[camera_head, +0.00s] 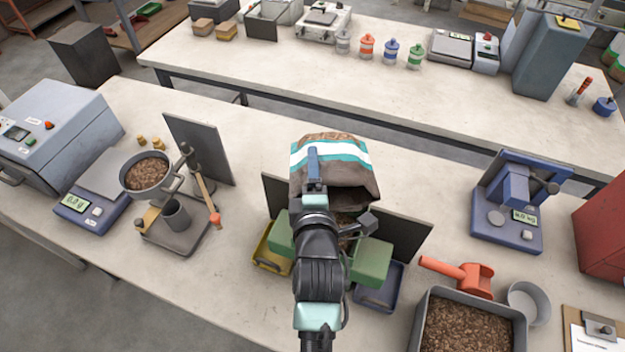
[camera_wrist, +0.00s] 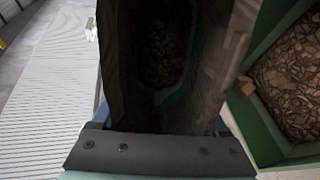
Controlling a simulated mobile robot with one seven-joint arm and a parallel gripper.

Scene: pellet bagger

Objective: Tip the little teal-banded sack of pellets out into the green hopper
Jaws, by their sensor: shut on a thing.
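The sack (camera_head: 358,155), dark brown with teal and white bands, is held up over the bench, above and behind the green hopper (camera_head: 372,262). My gripper (camera_head: 314,165) is shut on the sack's near side. The sack looks tilted, and its lower right edge hangs close over the hopper. In the wrist view the dark inside of the sack (camera_wrist: 205,60) shows, with pellets deep in it. The green hopper wall (camera_wrist: 255,125) is at the right there, with brown pellets (camera_wrist: 290,75) inside it. My arm hides part of the hopper in the head view.
A dark panel (camera_head: 410,237) stands behind the hopper. A yellow tray (camera_head: 268,258) and a blue tray (camera_head: 378,290) sit below it. A grey pellet bin (camera_head: 420,325) and an orange scoop (camera_head: 465,275) are to the right. A funnel stand (camera_head: 180,235) is left.

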